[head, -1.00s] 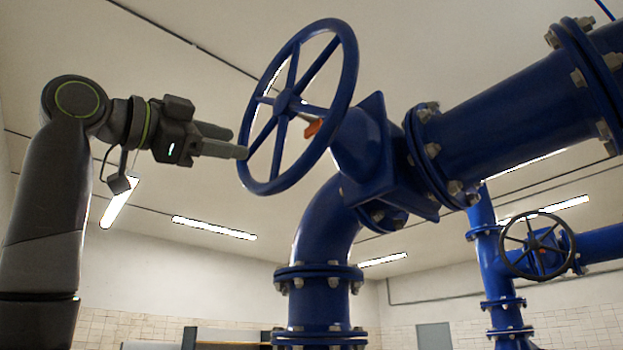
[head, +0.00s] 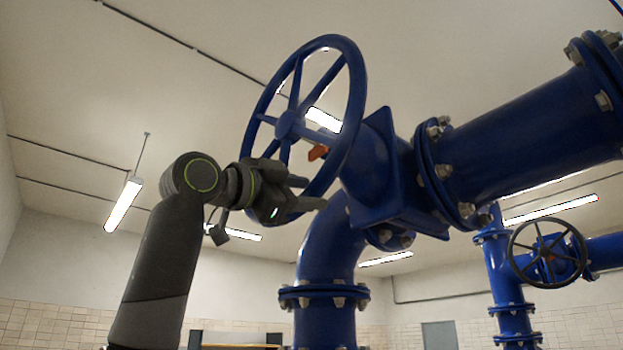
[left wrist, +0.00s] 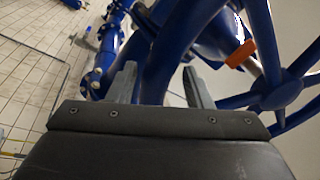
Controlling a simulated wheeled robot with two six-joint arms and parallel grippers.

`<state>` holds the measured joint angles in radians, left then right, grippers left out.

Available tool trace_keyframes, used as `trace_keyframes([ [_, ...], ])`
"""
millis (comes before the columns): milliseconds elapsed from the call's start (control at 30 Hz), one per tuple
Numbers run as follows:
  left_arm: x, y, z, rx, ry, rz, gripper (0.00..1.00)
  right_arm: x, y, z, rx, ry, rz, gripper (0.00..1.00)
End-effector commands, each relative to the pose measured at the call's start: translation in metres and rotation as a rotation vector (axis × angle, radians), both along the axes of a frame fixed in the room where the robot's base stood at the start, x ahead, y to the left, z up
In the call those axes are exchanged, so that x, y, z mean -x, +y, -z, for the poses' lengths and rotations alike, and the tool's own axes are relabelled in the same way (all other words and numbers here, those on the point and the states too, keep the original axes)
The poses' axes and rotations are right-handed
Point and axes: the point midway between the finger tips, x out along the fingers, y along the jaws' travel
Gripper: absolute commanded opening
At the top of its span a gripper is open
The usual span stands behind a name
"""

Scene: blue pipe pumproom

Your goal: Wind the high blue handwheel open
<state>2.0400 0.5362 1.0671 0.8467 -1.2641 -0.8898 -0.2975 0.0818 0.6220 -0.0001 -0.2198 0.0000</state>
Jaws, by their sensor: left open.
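The large blue handwheel (head: 354,95) stands high on the big blue pipe, facing left and tilted. Its hub and spokes are clear, and a small orange part (head: 318,152) shows behind the spokes. My left gripper (head: 312,192) is open at the lower part of the rim and hides some of it. In the left wrist view the blue rim (left wrist: 165,62) runs between the two open fingers (left wrist: 158,86), with the hub (left wrist: 277,90) to the right. I see no closed grip on it. My right gripper is not in view.
The thick blue pipe (head: 530,130) with bolted flanges runs right from the wheel, and an elbow (head: 328,248) drops below it. A smaller valve with a dark handwheel (head: 547,251) stands at the far right. The space left of the wheel is free.

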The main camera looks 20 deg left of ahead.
Motion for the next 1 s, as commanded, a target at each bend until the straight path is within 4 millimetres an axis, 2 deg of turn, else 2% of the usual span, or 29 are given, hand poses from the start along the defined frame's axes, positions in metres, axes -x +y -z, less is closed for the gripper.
trace_keyframes([
  [33, -0.005, -0.0036, -0.0035, -0.001, 0.003, 0.001, 0.46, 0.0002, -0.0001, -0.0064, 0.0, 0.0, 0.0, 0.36],
  [200, -0.0131, -0.0094, -0.0041, 0.0, 0.001, 0.001, 0.46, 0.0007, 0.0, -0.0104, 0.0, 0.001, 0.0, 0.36],
  [500, -0.0145, -0.0101, -0.0033, 0.001, 0.001, 0.0, 0.46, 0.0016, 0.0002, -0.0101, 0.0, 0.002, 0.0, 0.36],
  [867, -0.0144, -0.0104, -0.003, 0.0, 0.002, 0.001, 0.0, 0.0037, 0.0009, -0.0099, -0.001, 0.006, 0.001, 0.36],
  [1000, -0.0145, -0.0106, -0.0028, 0.0, 0.003, 0.002, 0.0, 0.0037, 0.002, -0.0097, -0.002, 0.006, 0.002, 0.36],
])
